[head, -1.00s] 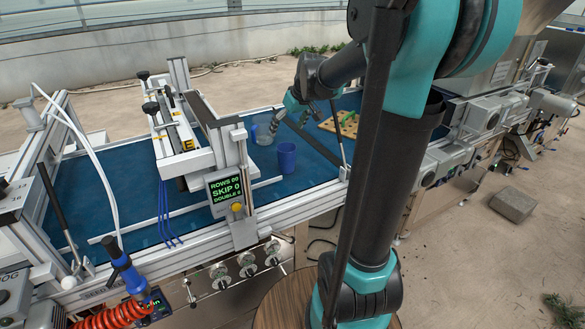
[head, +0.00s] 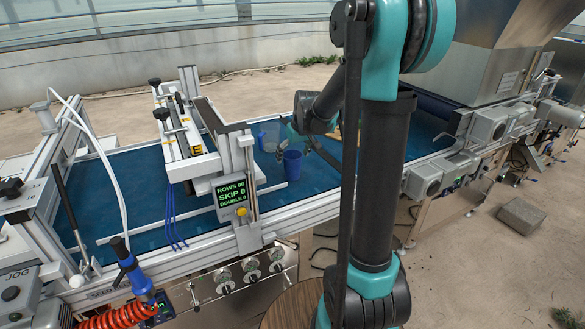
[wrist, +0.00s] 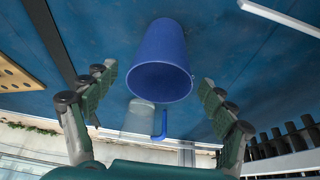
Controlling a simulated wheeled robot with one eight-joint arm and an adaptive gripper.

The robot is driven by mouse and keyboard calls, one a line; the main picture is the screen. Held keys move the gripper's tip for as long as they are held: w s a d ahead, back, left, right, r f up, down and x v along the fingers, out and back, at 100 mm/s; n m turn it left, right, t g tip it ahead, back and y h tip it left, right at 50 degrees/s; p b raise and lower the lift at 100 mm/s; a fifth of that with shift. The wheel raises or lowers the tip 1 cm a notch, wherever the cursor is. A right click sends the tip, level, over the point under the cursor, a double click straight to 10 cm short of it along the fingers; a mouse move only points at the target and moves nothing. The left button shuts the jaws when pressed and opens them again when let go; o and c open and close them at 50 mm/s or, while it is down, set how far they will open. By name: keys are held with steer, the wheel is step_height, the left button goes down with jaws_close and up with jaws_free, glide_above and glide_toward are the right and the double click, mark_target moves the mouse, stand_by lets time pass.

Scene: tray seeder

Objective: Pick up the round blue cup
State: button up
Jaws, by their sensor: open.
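The round blue cup (head: 292,166) stands upright on the blue belt, right of the seeder's display. My gripper (head: 298,141) is just above and behind it in the head view, partly hidden by my arm. In the wrist view the cup (wrist: 161,62) lies centred ahead of my gripper (wrist: 157,80), with its open mouth toward the camera. The green-padded fingers are spread wide on either side of it, with visible gaps. Nothing is held.
A clear jug (wrist: 140,117) with a blue handle stands close to the cup. A wooden board with holes (wrist: 15,80) lies to the left in the wrist view. A dark bar (wrist: 52,45) and a light rail (wrist: 285,18) are nearby. The seeder frame (head: 240,175) stands left of the cup.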

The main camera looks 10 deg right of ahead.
steer(key=shift+x, duration=2.75)
steer(key=c, duration=1.4)
